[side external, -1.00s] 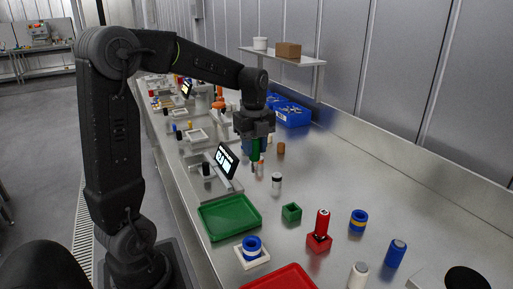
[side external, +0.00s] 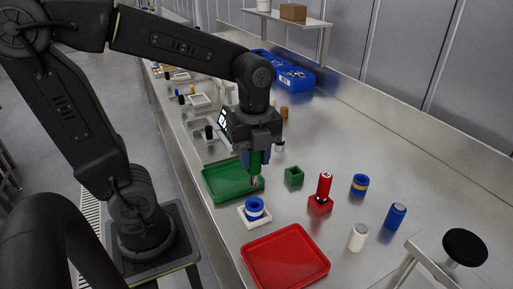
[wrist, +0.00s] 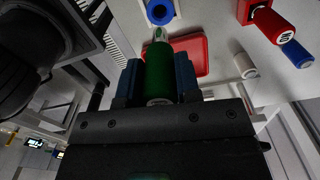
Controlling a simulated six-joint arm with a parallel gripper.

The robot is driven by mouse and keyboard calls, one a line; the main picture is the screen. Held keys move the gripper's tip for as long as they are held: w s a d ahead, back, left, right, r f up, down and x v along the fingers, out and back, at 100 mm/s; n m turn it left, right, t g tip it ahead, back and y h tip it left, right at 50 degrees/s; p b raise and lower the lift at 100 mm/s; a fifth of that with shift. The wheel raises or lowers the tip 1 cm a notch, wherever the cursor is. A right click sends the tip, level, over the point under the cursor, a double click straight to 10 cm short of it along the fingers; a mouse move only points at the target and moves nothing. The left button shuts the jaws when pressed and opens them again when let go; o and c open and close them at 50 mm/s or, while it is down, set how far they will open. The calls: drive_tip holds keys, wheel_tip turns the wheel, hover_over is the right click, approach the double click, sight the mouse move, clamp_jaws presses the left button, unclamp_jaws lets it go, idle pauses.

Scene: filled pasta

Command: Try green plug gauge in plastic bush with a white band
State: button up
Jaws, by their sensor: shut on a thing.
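A green plug gauge (side external: 255,163) with a pale lower tip is held upright in my gripper (side external: 256,155). The wrist view shows the green gauge (wrist: 158,72) between the two blue fingers, its tip toward the blue bush (wrist: 160,11). In the side view the blue plastic bush (side external: 254,208), which seems to have a pale band, sits on a white square holder (side external: 257,220). The gauge is above the green tray's right part, up and behind the bush, and apart from it.
A green tray (side external: 219,187) is behind the bush and a red tray (side external: 285,260) in front. To the right are a green block (side external: 294,175), a red gauge in a red block (side external: 320,205), a blue bush with a yellow band (side external: 359,185), and blue (side external: 395,217) and white (side external: 357,238) cylinders.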

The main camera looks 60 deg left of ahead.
sight(254, 185)
drive_tip(key=shift+f, duration=2.75)
drive_tip(key=shift+f, duration=1.3)
drive_tip(key=shift+r, duration=0.1)
drive_tip(key=shift+r, duration=3.2)
drive_tip(key=shift+w, duration=0.1)
